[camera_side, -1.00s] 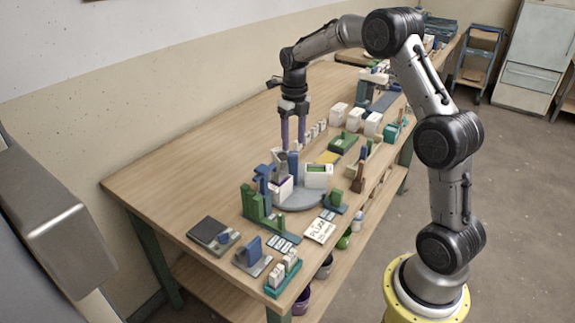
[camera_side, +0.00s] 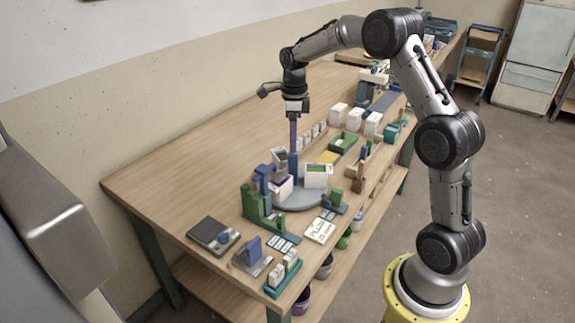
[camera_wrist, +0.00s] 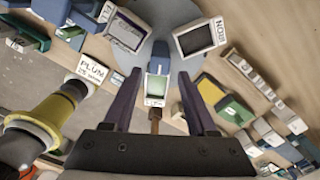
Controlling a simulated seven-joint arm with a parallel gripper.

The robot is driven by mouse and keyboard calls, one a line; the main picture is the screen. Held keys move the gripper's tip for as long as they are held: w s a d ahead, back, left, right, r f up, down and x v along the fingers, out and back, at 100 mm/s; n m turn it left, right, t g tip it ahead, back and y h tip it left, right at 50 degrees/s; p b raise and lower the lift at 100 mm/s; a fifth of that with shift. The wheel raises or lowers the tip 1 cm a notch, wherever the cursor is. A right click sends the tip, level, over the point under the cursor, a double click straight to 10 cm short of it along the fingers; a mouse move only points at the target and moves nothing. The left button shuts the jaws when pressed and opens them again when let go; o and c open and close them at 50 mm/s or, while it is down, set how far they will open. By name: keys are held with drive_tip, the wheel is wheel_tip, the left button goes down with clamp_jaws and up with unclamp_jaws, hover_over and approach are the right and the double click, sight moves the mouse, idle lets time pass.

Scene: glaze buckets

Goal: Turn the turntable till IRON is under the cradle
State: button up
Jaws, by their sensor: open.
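The grey turntable (camera_side: 300,198) carries white buckets and a blue central post (camera_side: 293,165). In the wrist view, the bucket marked IRON (camera_wrist: 200,38) is at upper right, its lettering upside down. In the side view, this bucket (camera_side: 281,188) with purple inside sits by the blue and green cradle (camera_side: 262,205). A third bucket with green inside (camera_side: 318,176) is on the near right. My gripper (camera_side: 293,148) is open above the turntable, with the post between its fingers in the wrist view.
A PLUM card (camera_side: 320,230) lies in front of the turntable. Small blocks and a dark plate (camera_side: 213,235) stand at the near end. White boxes (camera_side: 355,118) and a green box (camera_side: 343,143) stand farther back. The table's left side is clear.

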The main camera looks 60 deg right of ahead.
hover_over(295, 171)
drive_tip(key=w+d, duration=0.1)
drive_tip(key=shift+w+f, duration=0.15)
drive_tip(key=shift+f, duration=2.1)
drive_tip(key=shift+c, duration=0.3)
clamp_jaws()
drive_tip(key=n, duration=0.6)
drive_tip(key=shift+n, duration=1)
